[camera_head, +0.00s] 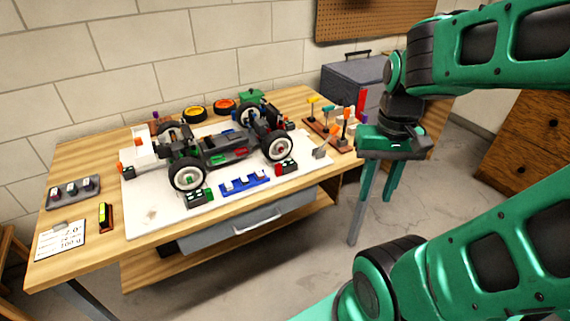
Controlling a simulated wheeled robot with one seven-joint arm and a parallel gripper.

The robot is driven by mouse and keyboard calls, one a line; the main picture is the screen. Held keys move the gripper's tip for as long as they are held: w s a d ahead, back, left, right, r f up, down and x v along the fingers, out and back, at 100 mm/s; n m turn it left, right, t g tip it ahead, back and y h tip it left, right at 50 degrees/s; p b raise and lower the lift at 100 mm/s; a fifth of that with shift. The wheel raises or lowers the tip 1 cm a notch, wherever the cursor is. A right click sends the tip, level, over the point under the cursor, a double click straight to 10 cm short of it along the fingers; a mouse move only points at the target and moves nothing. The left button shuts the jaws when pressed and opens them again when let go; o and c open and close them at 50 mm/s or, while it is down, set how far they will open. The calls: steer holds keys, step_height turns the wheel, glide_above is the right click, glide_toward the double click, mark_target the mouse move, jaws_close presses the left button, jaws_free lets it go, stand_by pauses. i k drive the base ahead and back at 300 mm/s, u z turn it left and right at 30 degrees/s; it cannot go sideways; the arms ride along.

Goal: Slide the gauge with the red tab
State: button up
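My gripper (384,184) hangs fingers-down beyond the table's right front corner, apart from everything on the table. Its fingers look spread, with nothing visible between them. A small dark block with red parts (286,167) sits by the car's right front wheel; a similar block with green parts (197,197) sits by the left front wheel. A grey plate with an orange-tipped stick (321,153) stands near the board's right edge. I cannot tell which of these, if any, is the gauge with the red tab.
An open-wheel RC car chassis (220,152) stands on a white board (150,215) on the wooden table (85,250). A blue tray (243,186) lies in front. A wooden rack of coloured-handled tools (330,137) is at right. A grey toolbox (352,80) stands behind.

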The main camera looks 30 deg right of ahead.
mark_target(283, 167)
steer(key=k, duration=1.1)
steer(key=z, duration=0.55)
steer(key=i, duration=1.35)
steer(key=u, duration=0.55)
